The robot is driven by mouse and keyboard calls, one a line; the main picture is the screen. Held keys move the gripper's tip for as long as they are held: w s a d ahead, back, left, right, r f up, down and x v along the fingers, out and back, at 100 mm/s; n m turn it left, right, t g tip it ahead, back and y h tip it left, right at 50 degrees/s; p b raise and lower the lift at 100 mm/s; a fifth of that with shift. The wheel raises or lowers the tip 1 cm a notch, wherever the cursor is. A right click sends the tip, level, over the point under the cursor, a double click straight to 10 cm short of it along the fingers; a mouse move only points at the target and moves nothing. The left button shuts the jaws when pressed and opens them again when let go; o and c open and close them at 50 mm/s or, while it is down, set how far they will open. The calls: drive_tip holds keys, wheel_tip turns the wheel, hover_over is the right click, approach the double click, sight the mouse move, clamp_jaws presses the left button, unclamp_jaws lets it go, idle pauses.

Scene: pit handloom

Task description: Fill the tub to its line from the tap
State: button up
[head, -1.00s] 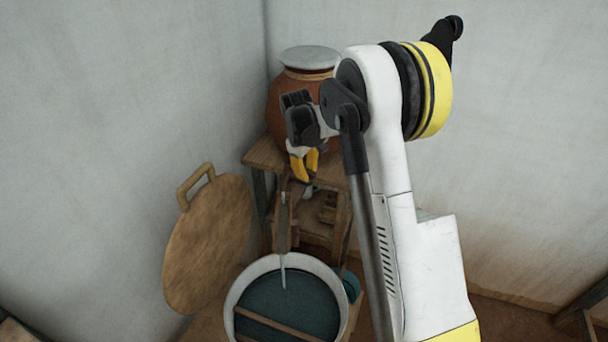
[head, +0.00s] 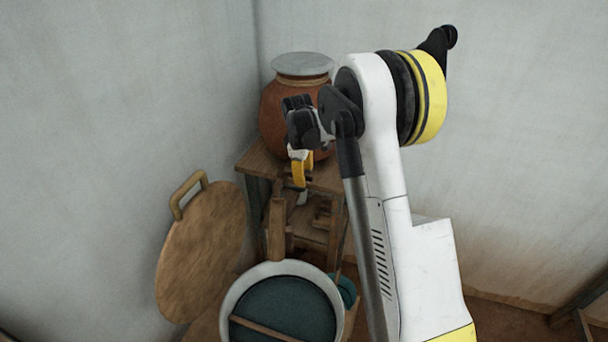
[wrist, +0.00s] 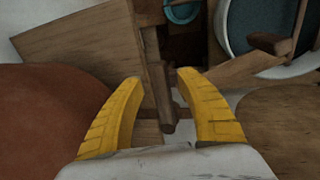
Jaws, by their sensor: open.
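The white-rimmed tub (head: 227,310) holds dark teal liquid (head: 285,305), with a wooden bar lying across it. Its fill line cannot be made out. It also shows at the upper right of the wrist view (wrist: 224,30). A wooden spout (head: 277,230), seemingly the tap's, points toward the tub from the stand; no stream shows from it. My gripper (head: 300,170) is open in front of the clay pot, above and behind the tub. In the wrist view, a wooden peg (wrist: 163,95), perhaps the tap's handle, appears between the spread yellow fingers (wrist: 160,82); contact cannot be told.
A large clay pot (head: 275,118) with a grey lid (head: 303,64) stands on a wooden stand (head: 250,165) in the corner. A round wooden board with a handle (head: 200,250) leans by the left wall. A teal vessel (head: 347,290) sits right of the tub.

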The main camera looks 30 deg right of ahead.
wheel_tip(320, 180, up, 12)
drive_tip(key=s+a, duration=0.1)
drive_tip(key=shift+s+a+f, duration=0.15)
drive_tip(key=shift+s+a, duration=0.2)
drive_tip(key=s+a+r+m+t+b, duration=0.1)
drive_tip(key=s+a+r+m, duration=0.2)
drive_tip(key=s, duration=0.5)
drive_tip(key=s+a+r+m+t+b, duration=0.2)
drive_tip(key=s+a, duration=0.3)
drive_tip(key=s, duration=0.4)
drive_tip(key=s+a+f+m+t+b, duration=0.1)
drive_tip(key=s+a+f+m, duration=0.1)
drive_tip(key=s, duration=0.5)
drive_tip(key=s+a+f+m+t+y+b, duration=0.1)
drive_tip(key=s+a+f+m, duration=0.1)
drive_tip(key=s+f, duration=0.3)
drive_tip(key=shift+s+a+t+y, duration=0.3)
drive_tip(key=shift+s+a, duration=0.35)
drive_tip(key=shift+s, duration=0.35)
